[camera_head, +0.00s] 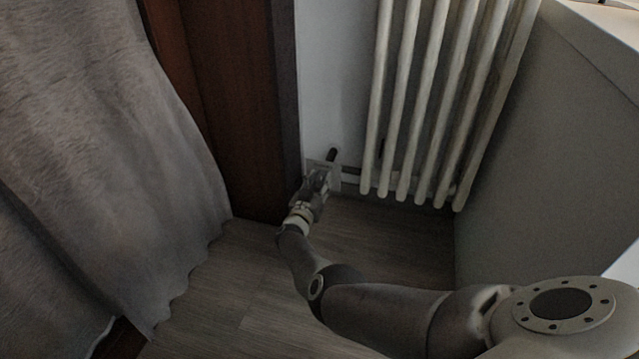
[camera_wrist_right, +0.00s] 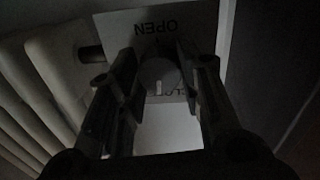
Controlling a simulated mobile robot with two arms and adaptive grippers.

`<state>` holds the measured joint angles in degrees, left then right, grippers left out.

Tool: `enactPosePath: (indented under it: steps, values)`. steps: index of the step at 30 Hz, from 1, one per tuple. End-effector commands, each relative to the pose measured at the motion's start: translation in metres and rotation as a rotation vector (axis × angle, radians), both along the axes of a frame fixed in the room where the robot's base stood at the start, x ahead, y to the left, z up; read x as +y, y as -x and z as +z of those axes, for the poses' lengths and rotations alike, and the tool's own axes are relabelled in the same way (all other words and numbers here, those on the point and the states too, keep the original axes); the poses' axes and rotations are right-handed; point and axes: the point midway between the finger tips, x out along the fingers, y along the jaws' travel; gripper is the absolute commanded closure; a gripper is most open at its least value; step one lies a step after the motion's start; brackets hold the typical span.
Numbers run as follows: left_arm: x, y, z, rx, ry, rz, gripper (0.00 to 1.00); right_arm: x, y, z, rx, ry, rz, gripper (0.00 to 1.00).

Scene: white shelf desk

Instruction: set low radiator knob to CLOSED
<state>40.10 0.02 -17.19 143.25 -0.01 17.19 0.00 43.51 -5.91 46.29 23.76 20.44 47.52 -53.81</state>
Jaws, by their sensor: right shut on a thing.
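The radiator (camera_head: 430,100) is a set of pale vertical columns on the wall. Its low knob (camera_wrist_right: 158,78) shows in the right wrist view as a round grey knob with a light line mark, in front of a plate (camera_wrist_right: 195,22). The plate reads OPEN, upside down, near the top and has partly hidden lettering at the right. In the head view my right gripper (camera_head: 319,183) is low at the radiator's left end and covers the knob. In the wrist view its fingers (camera_wrist_right: 158,85) are on both sides of the knob, shut on it. My left gripper is not in view.
A grey curtain (camera_head: 100,150) hangs at the left, beside a dark wooden panel (camera_head: 240,100). A grey side panel of the white desk (camera_head: 560,140) stands at the right. A dark pipe end (camera_head: 332,154) shows just above the gripper. The wooden floor (camera_head: 230,290) is clear.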

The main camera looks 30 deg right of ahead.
Motion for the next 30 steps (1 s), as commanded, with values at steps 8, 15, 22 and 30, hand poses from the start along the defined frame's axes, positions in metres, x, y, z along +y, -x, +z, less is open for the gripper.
enactPosePath:
  steps: [8, 15, 22, 30]
  values:
    - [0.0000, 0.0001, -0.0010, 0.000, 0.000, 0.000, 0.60, 0.0008, -0.0010, -0.0005, 0.077, 0.062, 0.005, 0.90]
    - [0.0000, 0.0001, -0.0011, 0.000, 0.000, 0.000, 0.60, 0.0007, -0.0009, -0.0006, 0.095, 0.079, 0.005, 0.90]
    - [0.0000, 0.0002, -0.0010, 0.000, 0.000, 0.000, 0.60, 0.0006, -0.0008, -0.0007, 0.095, 0.078, 0.004, 0.90]
    - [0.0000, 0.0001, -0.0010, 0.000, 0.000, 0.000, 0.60, 0.0004, -0.0004, -0.0007, 0.094, 0.078, 0.003, 0.44]
